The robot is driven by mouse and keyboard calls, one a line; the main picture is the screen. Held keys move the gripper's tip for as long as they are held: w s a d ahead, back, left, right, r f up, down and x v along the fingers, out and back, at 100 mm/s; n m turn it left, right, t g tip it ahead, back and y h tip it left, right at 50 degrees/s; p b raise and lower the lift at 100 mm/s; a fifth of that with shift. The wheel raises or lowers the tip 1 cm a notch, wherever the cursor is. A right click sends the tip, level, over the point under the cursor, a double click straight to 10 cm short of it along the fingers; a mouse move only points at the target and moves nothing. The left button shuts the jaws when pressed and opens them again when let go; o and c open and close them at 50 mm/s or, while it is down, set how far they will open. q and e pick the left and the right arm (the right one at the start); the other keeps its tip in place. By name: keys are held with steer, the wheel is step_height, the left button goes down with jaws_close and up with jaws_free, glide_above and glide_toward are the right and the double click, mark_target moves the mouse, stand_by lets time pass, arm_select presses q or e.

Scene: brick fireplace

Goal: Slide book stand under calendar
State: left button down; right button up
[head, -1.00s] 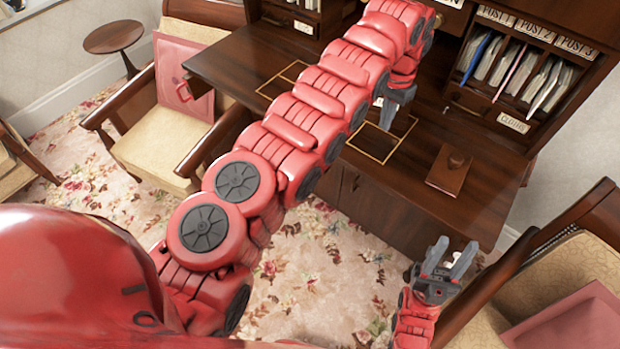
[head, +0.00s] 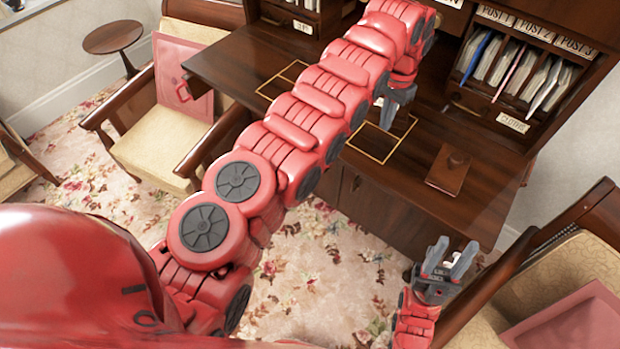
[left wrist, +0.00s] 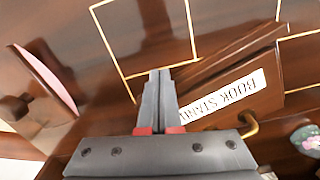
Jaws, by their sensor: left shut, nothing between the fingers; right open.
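The book stand (left wrist: 190,122), a dark wooden piece with a white "BOOK STAND" label and a brass handle, shows in the left wrist view just right of my left fingers. I cannot tell whether they touch it. In the head view my arm mostly hides it. My left gripper (head: 390,118) is shut and empty, pointing down over the desk top; its fingertips also show in the left wrist view (left wrist: 160,76). My right gripper (head: 451,256) is open and empty, low in front of the desk. I cannot make out a calendar in either view.
The dark desk (head: 235,70) has gold outlined rectangles (head: 378,150) on its top. A brown book-like object (head: 448,170) lies at the right. Folders (head: 510,70) fill slots at the back. A chair (head: 160,140) stands left, another (head: 560,270) right beside my right gripper.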

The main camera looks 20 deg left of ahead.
stand_by(0.6)
arm_select(q)
steer(key=shift+r+p, duration=1)
steer(key=shift+r, duration=0.8)
steer(key=shift+r+p, duration=1.7)
steer(key=shift+r, duration=0.55)
